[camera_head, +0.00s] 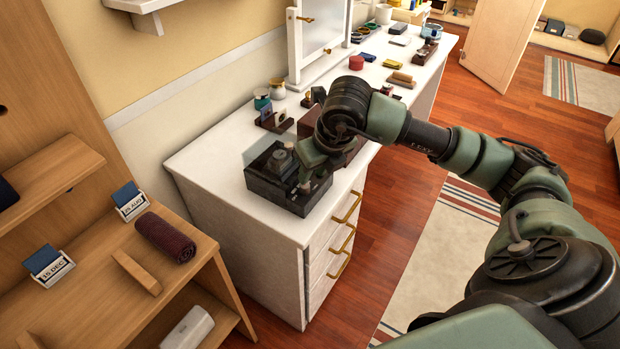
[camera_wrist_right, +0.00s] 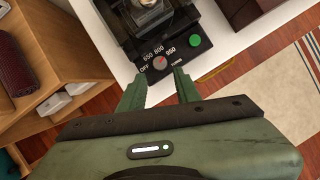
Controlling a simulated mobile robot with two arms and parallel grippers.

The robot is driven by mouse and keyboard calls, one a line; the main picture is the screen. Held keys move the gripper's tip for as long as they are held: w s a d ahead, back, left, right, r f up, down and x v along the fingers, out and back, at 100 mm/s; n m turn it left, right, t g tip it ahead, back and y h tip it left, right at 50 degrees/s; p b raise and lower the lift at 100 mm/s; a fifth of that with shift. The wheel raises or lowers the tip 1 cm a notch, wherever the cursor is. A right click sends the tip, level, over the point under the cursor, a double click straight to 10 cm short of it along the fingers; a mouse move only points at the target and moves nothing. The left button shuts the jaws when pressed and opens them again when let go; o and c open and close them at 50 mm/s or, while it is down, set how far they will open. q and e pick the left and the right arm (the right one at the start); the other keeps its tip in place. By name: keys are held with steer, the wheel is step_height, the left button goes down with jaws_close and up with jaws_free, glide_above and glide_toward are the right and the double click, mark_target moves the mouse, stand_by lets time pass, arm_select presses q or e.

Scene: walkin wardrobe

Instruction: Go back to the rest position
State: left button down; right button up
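My right arm (camera_head: 465,150) reaches in from the right over the white dresser. My right gripper (camera_wrist_right: 160,82) is open, its two green fingers apart and empty. It also shows in the head view (camera_head: 306,180), at the black device (camera_head: 283,197) on the dresser's near end. In the right wrist view, the device's front panel has a red-marked dial (camera_wrist_right: 160,63) labelled OFF, 650, 800 and 950, and a green button (camera_wrist_right: 195,41). The dial lies just beyond and between the fingertips; I cannot tell whether they touch it. My left gripper is not in view.
The white dresser (camera_head: 215,185) bears jars, a mirror (camera_head: 322,35) and small items farther back. A wooden shelf unit (camera_head: 105,275) at left holds a rolled dark towel (camera_head: 165,238) and date blocks. A striped rug (camera_head: 440,245) lies on open wooden floor at right.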

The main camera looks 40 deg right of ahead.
steer(key=shift+s+r, duration=0.15)
steer(key=shift+r, duration=0.1)
stand_by(0.3)
